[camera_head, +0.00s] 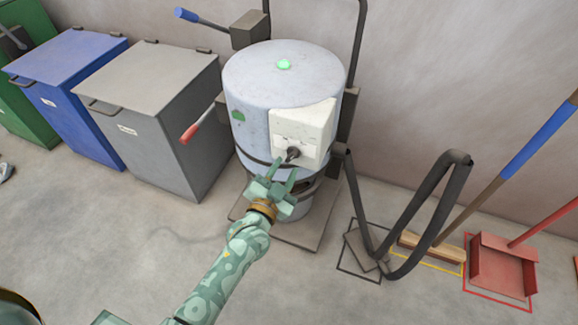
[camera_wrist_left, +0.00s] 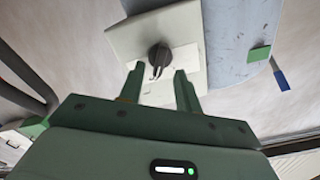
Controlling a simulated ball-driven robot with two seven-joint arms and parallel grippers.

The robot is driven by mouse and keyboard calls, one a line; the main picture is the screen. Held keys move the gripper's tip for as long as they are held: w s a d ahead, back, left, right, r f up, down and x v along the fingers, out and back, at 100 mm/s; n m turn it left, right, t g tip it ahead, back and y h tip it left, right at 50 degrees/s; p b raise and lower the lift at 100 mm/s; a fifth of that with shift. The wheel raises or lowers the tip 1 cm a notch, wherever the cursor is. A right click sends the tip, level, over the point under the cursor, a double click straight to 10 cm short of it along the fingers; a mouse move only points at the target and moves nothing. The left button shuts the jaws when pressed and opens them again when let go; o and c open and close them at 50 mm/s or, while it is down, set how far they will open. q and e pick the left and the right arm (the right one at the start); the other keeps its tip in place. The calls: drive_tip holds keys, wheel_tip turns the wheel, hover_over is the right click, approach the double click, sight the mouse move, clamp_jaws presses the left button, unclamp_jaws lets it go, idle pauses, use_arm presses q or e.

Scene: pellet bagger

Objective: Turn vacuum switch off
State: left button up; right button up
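The vacuum is a grey-blue drum (camera_head: 262,88) standing on a stand against the wall. A white switch box (camera_head: 318,122) sits on its front and carries a dark rotary knob (camera_head: 293,154). In the left wrist view the knob (camera_wrist_left: 159,55) is on the white plate (camera_wrist_left: 190,52), just beyond the fingertips. My left gripper (camera_head: 285,168) is open, with its two green fingers apart and pointing at the knob. In the wrist view nothing is between the fingers (camera_wrist_left: 158,80) except the knob's lower tip near the opening. I cannot tell whether they touch. My right gripper is out of view.
A grey bin (camera_head: 150,75), a blue bin (camera_head: 60,55) and a green bin (camera_head: 25,25) stand to the left. A black hose (camera_head: 440,190) loops at right, beside a broom (camera_head: 430,250) and a red dustpan (camera_head: 503,265). The floor in front is clear.

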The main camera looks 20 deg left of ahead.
sight(292, 156)
use_arm(q)
drive_tip(key=shift+w, duration=1.2)
clamp_jaws()
